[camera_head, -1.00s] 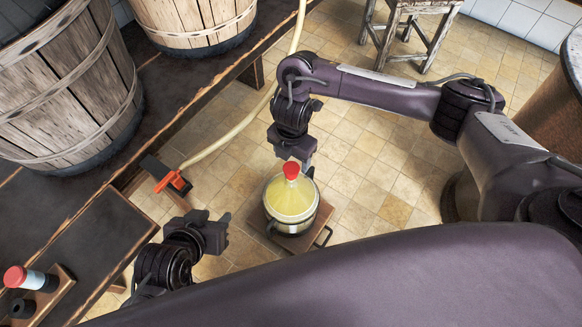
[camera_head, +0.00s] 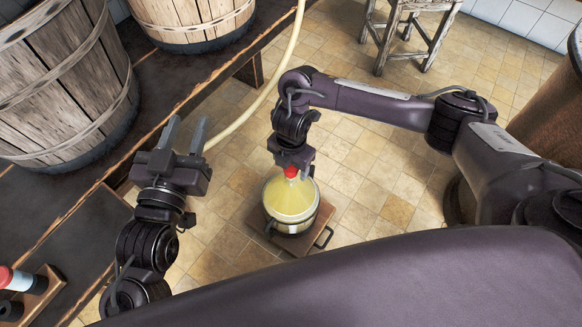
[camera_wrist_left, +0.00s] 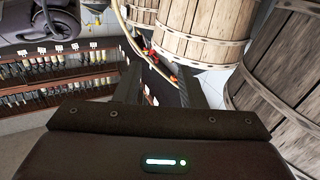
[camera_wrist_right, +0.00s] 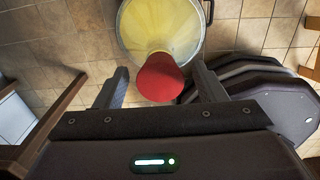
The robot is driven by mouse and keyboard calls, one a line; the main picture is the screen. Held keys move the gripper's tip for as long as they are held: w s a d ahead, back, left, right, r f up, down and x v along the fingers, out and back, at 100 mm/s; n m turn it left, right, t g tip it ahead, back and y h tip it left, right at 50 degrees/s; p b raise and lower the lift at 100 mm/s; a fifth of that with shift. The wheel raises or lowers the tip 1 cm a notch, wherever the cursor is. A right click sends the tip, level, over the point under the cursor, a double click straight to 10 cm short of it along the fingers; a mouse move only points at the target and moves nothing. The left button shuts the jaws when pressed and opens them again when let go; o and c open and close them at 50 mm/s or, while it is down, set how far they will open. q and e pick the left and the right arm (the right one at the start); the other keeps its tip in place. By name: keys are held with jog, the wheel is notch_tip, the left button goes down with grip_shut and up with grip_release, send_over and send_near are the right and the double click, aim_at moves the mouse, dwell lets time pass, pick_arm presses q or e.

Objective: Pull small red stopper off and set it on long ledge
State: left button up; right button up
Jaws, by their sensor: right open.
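The small red stopper (camera_head: 291,172) sits in the neck of a yellowish glass demijohn (camera_head: 290,196) held in a metal basket with handles. My right gripper (camera_head: 293,163) is above it with jaws open. In the right wrist view the stopper (camera_wrist_right: 160,78) shows between the open fingers, with gaps on both sides; I cannot tell its exact depth. My left gripper (camera_head: 187,133) is open and empty, fingers pointing up and away, in front of the long dark wooden ledge (camera_head: 152,75). The left wrist view shows its spread fingers (camera_wrist_left: 158,85) too.
Large wooden tubs (camera_head: 65,90) stand on the ledge. A pale hose (camera_head: 245,115) hangs beside it; its red fitting (camera_wrist_left: 150,53) shows in the left wrist view. A small rack with a red-topped bottle (camera_head: 20,279) is at lower left. A stool (camera_head: 405,35) stands on the tiled floor.

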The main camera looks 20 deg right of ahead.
pick_arm(q)
jog(key=shift+a+r+t, duration=0.15)
jog(key=shift+r+t, duration=0.85)
jog(key=shift+r, duration=0.8)
pick_arm(e)
jog(key=shift+f, duration=0.6)
jog(key=c, duration=1)
jog(key=shift+r, duration=0.1)
pick_arm(q)
jog(key=shift+r, duration=0.2)
pick_arm(e)
jog(key=shift+r, duration=0.1)
